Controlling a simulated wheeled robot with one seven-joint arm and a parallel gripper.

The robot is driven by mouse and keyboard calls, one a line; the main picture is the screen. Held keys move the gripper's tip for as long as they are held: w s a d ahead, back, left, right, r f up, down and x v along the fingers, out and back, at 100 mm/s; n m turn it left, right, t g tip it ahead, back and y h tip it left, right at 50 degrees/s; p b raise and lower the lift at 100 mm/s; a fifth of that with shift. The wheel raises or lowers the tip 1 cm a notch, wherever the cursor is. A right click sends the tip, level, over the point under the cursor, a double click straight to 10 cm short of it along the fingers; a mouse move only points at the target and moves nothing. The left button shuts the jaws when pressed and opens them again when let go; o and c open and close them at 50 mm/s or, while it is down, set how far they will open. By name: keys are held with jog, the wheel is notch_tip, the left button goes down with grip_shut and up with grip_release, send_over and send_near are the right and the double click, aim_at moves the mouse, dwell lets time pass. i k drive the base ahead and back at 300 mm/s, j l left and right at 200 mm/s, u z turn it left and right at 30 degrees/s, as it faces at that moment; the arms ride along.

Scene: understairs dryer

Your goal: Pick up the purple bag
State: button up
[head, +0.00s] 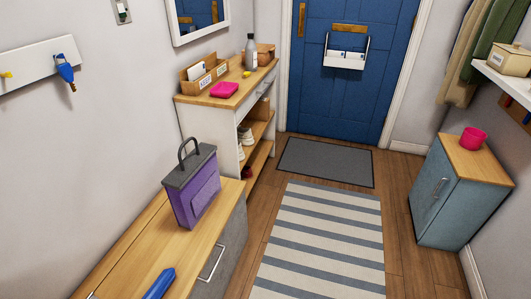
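The purple bag (196,193) stands upright on the wooden top of the low cabinet (187,245) at the lower left of the head view. It has a grey upper part and a dark looped handle (187,149) that stands up above it. Nothing touches the bag from above. My gripper is not in view.
A blue object (159,284) lies on the same cabinet top nearer to me. A shelf unit (188,99) with a pink item (224,90), letter box and bottle stands behind the bag. A striped rug (325,240) covers clear floor to the right; a blue-grey cabinet (455,199) stands at far right.

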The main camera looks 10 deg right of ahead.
aim_at(191, 188)
jog(key=i+l+z, duration=0.1)
jog(key=i+z, duration=0.25)
jog(key=i, duration=0.65)
jog(key=i+l+u, duration=0.25)
jog(key=i+u, duration=0.25)
jog(key=i+l+u, duration=0.8)
jog(key=l+u, duration=0.15)
